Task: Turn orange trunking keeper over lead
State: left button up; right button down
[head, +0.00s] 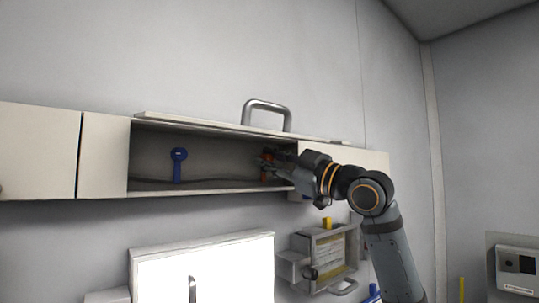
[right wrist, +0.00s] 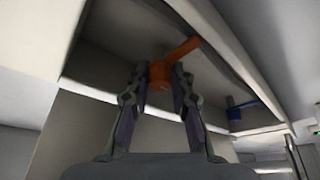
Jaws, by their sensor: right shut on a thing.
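The orange keeper (right wrist: 160,74) sits inside the open trunking (head: 218,189), near the right end of the opening. In the right wrist view its arm points up and to the right. My right gripper (head: 268,166) reaches into the trunking from the right. In the right wrist view its two fingers (right wrist: 158,85) are closed on either side of the keeper's hub. In the head view the fingers hide most of the keeper. A dark lead (head: 215,181) runs along the trunking floor. My left gripper is not in view.
A blue keeper (head: 178,164) stands in the trunking to the left and also shows in the right wrist view (right wrist: 240,108). A metal handle (head: 267,106) rises above the trunking. Below are a bright white panel (head: 205,268) and a grey box (head: 325,255).

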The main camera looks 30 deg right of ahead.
jog(key=shift+f+n+g, duration=0.15)
jog(key=shift+n+g, duration=0.15)
jog(key=shift+n, duration=0.4)
jog(key=c, duration=1.2)
grip_release()
jog(key=shift+w, duration=0.1)
jog(key=shift+o, duration=0.2)
